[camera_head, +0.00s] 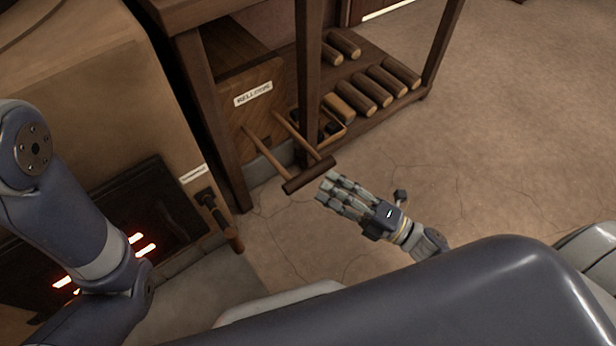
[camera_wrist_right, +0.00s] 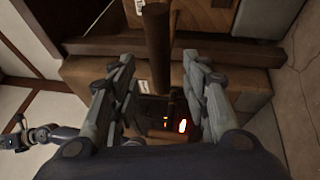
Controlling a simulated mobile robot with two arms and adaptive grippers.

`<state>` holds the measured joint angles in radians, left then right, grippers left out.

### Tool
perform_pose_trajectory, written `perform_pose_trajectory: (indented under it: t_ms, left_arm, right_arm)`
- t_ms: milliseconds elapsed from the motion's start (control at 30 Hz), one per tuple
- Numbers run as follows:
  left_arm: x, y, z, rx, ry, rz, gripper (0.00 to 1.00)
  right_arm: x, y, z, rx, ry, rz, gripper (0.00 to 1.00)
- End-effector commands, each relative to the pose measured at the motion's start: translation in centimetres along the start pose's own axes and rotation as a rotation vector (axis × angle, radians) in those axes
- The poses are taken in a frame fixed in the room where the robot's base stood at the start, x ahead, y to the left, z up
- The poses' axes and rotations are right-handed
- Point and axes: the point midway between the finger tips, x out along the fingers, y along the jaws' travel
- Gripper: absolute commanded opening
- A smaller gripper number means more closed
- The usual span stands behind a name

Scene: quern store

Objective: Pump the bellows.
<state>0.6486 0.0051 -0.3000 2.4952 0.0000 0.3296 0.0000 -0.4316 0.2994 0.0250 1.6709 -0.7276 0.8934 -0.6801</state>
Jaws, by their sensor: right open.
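The bellows is a wooden box (camera_head: 262,82) with a white label under the workbench. Two rods run out from it to a dark wooden crossbar handle (camera_head: 309,177). My right gripper (camera_head: 327,187) is open just to the right of the crossbar, with its fingers pointing at it. In the right wrist view the bar (camera_wrist_right: 158,48) stands between the spread fingers (camera_wrist_right: 158,72), with space on both sides; no grip shows. My left arm (camera_head: 75,235) hangs at the left, and its gripper does not show.
A forge-like block (camera_head: 95,95) with a dark opening and glowing bars (camera_head: 138,240) stands at the left. A bench leg (camera_head: 308,75) rises close behind the handle. Several wooden rollers (camera_head: 372,90) lie on the low shelf. The floor (camera_head: 500,150) at the right is clear.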

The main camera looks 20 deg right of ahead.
Motion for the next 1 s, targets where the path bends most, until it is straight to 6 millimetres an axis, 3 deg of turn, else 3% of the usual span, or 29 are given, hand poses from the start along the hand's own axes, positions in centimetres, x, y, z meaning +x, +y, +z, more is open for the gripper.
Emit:
perform_pose_trajectory:
  t_ms: [100,300,733,767,933,1000]
  left_arm:
    - [-0.2,0.3,-0.9,0.003,0.020,0.007,0.35]
    - [-0.7,0.5,-1.4,0.004,0.028,0.010,0.35]
    - [-0.9,0.6,-1.4,0.003,0.028,0.010,0.35]
    - [-0.9,0.6,-1.4,0.003,0.028,0.011,0.35]
    - [-0.9,0.6,-1.5,0.003,0.028,0.011,0.35]
    - [-0.9,0.6,-1.5,0.003,0.028,0.011,0.35]
  right_arm:
    - [2.4,-0.3,0.0,-0.003,0.000,0.004,0.43]
    - [5.4,-0.2,0.0,-0.001,0.000,0.002,0.43]
    - [6.6,0.0,0.0,0.000,-0.002,0.000,0.43]
    - [6.6,0.0,0.0,0.000,-0.002,0.000,0.41]
    - [6.6,0.0,0.0,0.000,-0.002,0.000,0.02]
    - [6.6,0.0,0.0,0.000,-0.002,0.000,0.00]
